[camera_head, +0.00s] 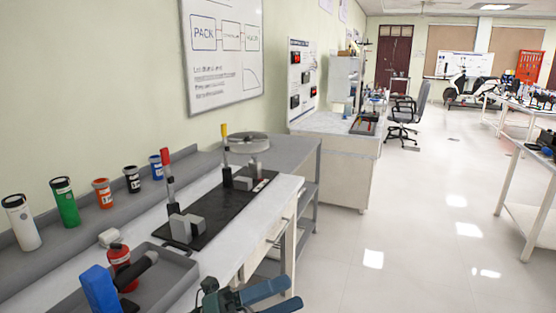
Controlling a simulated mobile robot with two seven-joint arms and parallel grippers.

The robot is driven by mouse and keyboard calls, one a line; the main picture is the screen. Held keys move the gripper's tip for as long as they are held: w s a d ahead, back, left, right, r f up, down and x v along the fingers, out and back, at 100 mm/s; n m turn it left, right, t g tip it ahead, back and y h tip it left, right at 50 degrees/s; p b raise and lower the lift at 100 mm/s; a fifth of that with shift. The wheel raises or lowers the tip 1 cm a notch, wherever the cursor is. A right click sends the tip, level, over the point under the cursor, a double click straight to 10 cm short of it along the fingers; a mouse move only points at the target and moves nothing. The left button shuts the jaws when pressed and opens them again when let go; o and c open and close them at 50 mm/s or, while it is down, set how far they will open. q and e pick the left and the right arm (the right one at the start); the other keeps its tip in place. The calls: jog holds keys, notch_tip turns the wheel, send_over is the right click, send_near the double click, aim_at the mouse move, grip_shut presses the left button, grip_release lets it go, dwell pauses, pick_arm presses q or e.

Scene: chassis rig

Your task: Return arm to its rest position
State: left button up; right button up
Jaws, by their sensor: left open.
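My left gripper (286,295) shows at the bottom edge, in front of the workbench's front edge. Its two teal fingers point right and stand apart, with nothing seen between them. Most of its arm is cut off by the frame. The chassis rig (228,208) is a black plate on the bench, with grey blocks and two upright posts. One post has a red handle (165,157), the other a yellow one (224,131). The gripper is apart from the rig, nearer to me. My right gripper is not in view.
A grey tray (180,271) holds a red item (119,259) and a blue item (100,289). Several bottles and canisters, including a green one (66,203), line the back ledge. A round grey dish (248,143) stands beyond the rig. The floor (400,250) at right is clear.

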pick_arm(q)
jog(key=a+f+n+t+y+p, duration=0.1)
jog(key=a+f+n+t+y, duration=0.4)
jog(key=n, duration=0.7)
jog(key=a+f+n+t+y+p, duration=0.1)
jog(key=a+f+n+t+y, duration=0.3)
jog(key=f+n+t+y, duration=0.6)
jog(key=s+a+f+n+g+y, duration=0.1)
jog(key=s+a+f+n+g, duration=0.1)
jog(key=s+f+n+g, duration=0.2)
jog(key=s+a+f+n+g+y, duration=0.2)
jog(key=s+a+f+n+g, duration=0.1)
jog(key=s+f+n+g, duration=0.2)
jog(key=s+f+n, duration=0.1)
jog(key=s+n, duration=0.1)
jog(key=s, duration=0.1)
jog(key=shift+s+a+f+n+p, duration=0.25)
jog(key=shift+n+p, duration=0.15)
